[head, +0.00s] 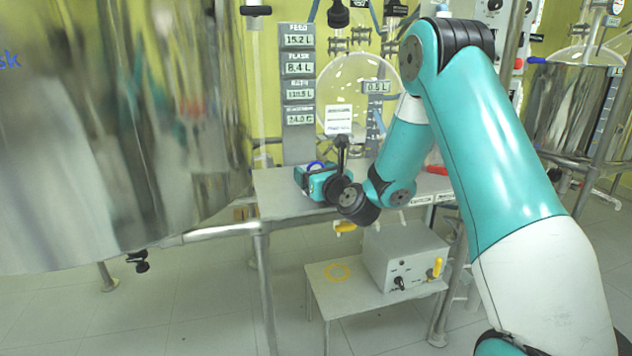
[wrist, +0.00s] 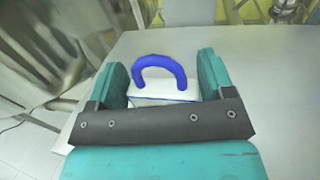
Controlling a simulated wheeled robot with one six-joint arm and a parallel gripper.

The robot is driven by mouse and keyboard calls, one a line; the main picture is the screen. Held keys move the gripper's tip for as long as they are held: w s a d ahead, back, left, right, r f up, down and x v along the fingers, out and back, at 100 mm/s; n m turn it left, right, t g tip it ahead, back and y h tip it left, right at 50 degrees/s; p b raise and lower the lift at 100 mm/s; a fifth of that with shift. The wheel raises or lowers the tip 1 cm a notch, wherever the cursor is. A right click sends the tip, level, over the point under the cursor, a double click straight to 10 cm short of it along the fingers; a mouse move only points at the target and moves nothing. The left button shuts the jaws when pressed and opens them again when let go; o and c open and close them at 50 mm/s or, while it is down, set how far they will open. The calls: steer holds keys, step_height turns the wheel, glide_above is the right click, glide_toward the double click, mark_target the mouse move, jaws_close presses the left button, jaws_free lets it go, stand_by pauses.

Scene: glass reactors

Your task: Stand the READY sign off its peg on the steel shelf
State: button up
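In the wrist view, a sign with a blue arched loop (wrist: 160,68) and a white body (wrist: 165,91) lies between the two teal fingers of my gripper (wrist: 163,75). The white body fills most of the gap; I cannot tell whether both fingers press on it. Its lettering is not visible. In the head view, the blue loop (head: 316,165) shows at my gripper (head: 312,178), which is low over the steel shelf (head: 280,196). Whether the sign touches the shelf is hidden. I cannot make out its peg.
A round glass flask (head: 350,85) and a column of readouts (head: 298,90) stand behind the shelf. A large shiny vessel (head: 110,130) is at left. Bare shelf surrounds my gripper.

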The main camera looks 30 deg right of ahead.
steer(key=c, duration=0.5)
steer(key=shift+r, duration=0.1)
